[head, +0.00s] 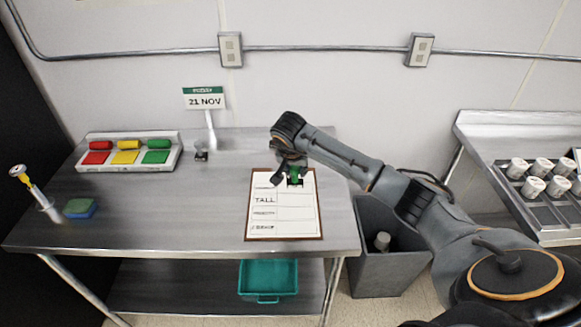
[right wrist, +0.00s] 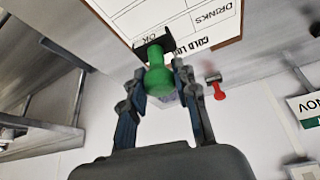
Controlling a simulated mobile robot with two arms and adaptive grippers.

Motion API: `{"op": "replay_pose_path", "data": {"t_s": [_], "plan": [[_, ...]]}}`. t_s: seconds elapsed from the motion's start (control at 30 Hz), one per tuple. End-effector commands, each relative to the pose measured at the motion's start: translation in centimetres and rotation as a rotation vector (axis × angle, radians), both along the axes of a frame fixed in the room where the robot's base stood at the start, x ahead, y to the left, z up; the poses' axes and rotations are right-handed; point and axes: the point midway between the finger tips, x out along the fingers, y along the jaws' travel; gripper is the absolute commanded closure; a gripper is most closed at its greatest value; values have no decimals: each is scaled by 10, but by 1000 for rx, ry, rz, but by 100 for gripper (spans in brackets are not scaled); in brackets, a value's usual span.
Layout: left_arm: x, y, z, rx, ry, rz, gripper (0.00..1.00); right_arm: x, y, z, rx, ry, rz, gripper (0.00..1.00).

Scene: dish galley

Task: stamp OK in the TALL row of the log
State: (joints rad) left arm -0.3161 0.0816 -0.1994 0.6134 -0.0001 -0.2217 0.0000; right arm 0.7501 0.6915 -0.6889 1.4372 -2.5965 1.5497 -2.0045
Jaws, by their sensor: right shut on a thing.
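The log (head: 300,214) is a white sheet on a brown board on the steel table. Its TALL row is the second of several; the right-hand cell beside TALL looks blank. My right gripper (head: 291,168) is shut on a green-handled stamp (head: 295,176) at the log's upper right, above the TALL row. In the right wrist view the green stamp (right wrist: 158,78) sits between both fingers, its black base toward the sheet (right wrist: 190,12). Letters like OK show beside the base. I cannot tell whether the base touches the paper. My left gripper is out of view.
A white tray (head: 130,166) with red, yellow and green pads and coloured cylinders stands at the table's back left. A 21 NOV sign (head: 204,101) stands behind. A blue-green sponge (head: 79,208) lies at left. A grey bin (head: 371,270) stands right of the table.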

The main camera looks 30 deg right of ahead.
Motion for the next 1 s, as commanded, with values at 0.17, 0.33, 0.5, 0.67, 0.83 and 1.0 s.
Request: {"op": "replay_pose_path", "data": {"t_s": [0.17,0.33,0.5,0.67,0.83,1.0], "plan": [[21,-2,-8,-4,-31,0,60,0,0,-15,1,2,-1,91],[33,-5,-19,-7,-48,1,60,0,0,-34,1,2,-1,91],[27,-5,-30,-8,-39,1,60,0,0,-50,1,0,0,91],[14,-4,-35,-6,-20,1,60,0,0,-58,0,0,-1,91],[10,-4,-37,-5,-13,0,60,0,0,-60,0,-1,-1,91],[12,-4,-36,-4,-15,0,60,0,0,-59,0,0,0,91]]}}
